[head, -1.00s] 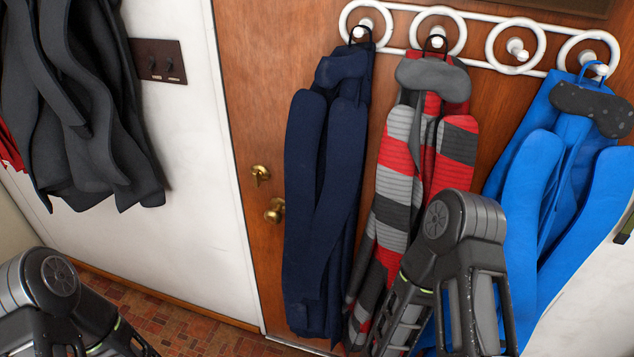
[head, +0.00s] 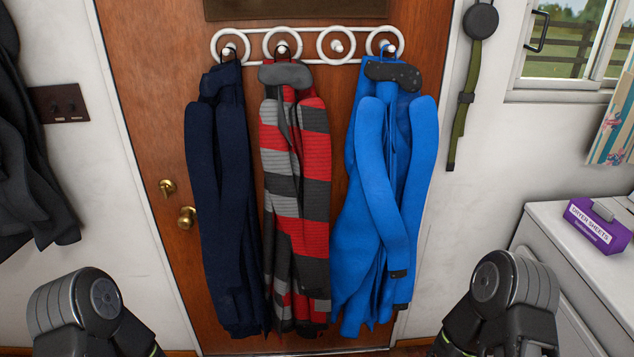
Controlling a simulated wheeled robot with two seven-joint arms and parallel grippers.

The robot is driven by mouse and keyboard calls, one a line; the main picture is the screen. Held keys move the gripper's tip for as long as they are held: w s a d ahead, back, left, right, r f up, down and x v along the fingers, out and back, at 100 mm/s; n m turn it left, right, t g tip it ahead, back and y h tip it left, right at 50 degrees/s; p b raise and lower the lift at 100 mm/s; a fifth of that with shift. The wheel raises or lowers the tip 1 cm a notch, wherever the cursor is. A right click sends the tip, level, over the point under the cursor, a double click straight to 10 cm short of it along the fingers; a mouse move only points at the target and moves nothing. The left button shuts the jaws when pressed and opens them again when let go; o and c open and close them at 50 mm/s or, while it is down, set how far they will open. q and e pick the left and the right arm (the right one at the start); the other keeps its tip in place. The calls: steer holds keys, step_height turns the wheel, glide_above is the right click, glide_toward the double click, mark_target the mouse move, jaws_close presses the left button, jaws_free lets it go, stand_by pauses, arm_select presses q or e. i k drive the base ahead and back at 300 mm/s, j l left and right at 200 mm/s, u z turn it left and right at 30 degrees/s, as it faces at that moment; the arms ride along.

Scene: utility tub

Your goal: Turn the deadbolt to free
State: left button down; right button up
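The brass deadbolt (head: 168,187) is on the left side of the brown wooden door (head: 150,120), above a round brass doorknob (head: 187,217). Its thumb-turn is small, and I cannot tell its exact angle. The door looks closed. My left arm shows at the lower left, below and left of the deadbolt, and my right arm shows at the lower right. Both are well apart from the door hardware. The fingers of both grippers are outside the view.
A white ring rack (head: 336,46) on the door holds a navy coat (head: 222,200), a striped coat (head: 295,200) and a blue coat (head: 385,200). A dark coat (head: 30,180) hangs at left by a switch plate (head: 60,104). A white appliance (head: 570,250) with a purple box (head: 600,225) stands at right.

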mark_target(165, 189)
steer(key=i+j+u, duration=0.5)
steer(key=i+j, duration=0.25)
steer(key=j, duration=0.1)
